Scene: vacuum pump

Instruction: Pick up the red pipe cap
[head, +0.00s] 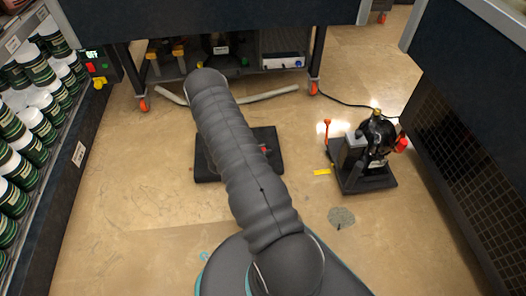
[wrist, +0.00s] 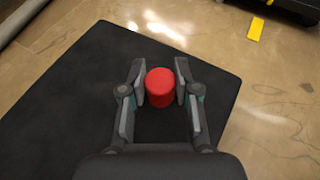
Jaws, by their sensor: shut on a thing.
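The red pipe cap (wrist: 160,87) is a short red cylinder, seen from above between the two fingers of my gripper (wrist: 160,84) in the wrist view. My gripper is shut on it, with one finger on each side. The cap is over the black mat (wrist: 70,90); I cannot tell whether it touches the mat or is lifted. In the head view, a small red part of the cap (head: 264,149) shows beside my arm, over the black mat (head: 207,171). My arm hides the gripper there.
A black pump (head: 376,140) with red fittings stands on a dark base at the right. A wheeled bench (head: 290,30) stands at the back. Shelves of green-and-white bottles (head: 40,110) line the left. A dark cabinet (head: 470,100) is at the right. Floor around the mat is mostly clear.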

